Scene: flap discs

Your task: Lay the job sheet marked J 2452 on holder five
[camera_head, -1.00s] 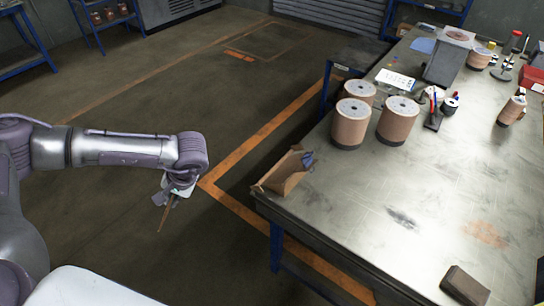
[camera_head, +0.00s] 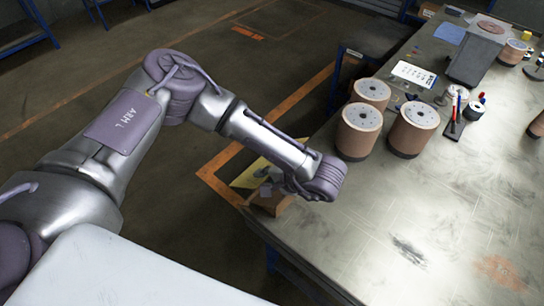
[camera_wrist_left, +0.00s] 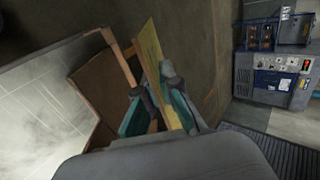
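A yellow sheet (camera_head: 254,172) stands up beside my left gripper (camera_head: 272,186) at the near-left table corner. In the left wrist view the yellow sheet (camera_wrist_left: 152,58) runs between the two teal-padded fingers of the left gripper (camera_wrist_left: 160,108), which looks shut on it. No marking on it can be read. The gripper is over or beside an open brown cardboard box (camera_head: 270,205), partly hidden by my arm; its wall shows close by in the wrist view (camera_wrist_left: 97,85). A white printed sheet (camera_head: 413,74) lies at the table's far left edge. I cannot tell which thing is holder five.
Several tan drums with grey tops, one of them here (camera_head: 359,131), stand along the table's left side. Beyond are a pen stand (camera_head: 454,128) and a grey box (camera_head: 474,60). The table's near surface (camera_head: 400,205) is mostly clear.

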